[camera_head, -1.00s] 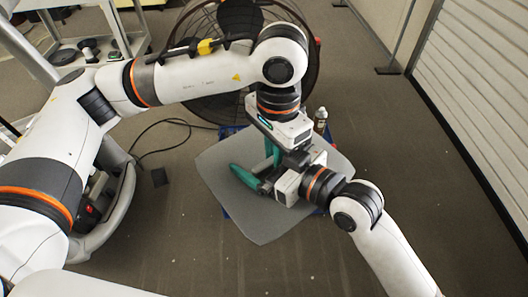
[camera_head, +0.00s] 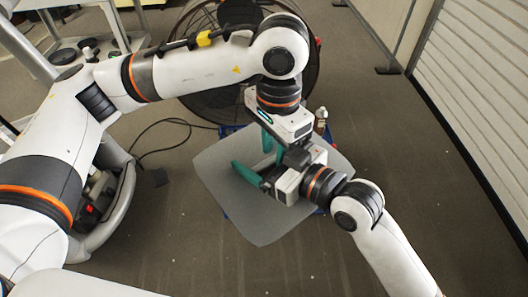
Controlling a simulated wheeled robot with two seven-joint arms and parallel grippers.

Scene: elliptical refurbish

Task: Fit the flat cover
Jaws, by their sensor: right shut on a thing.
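A flat grey panel with rounded corners, which looks like the flat cover (camera_head: 262,222), lies roughly level in the middle of the camera_head view. My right gripper (camera_head: 237,168) comes in from the lower right over the panel, and one long teal finger shows. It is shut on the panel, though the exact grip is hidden. My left gripper (camera_head: 273,149) points down near the panel's far edge, close to the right gripper. Its teal fingers are partly hidden behind the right gripper, and I cannot tell whether they touch the panel.
A blue support (camera_head: 228,130) shows at the panel's edges. A large round spoked frame (camera_head: 205,100) stands behind it. A small bottle (camera_head: 321,120) stands at the back right. A white shelf cart (camera_head: 83,55) is at the upper left. A black cable (camera_head: 160,124) lies on the floor.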

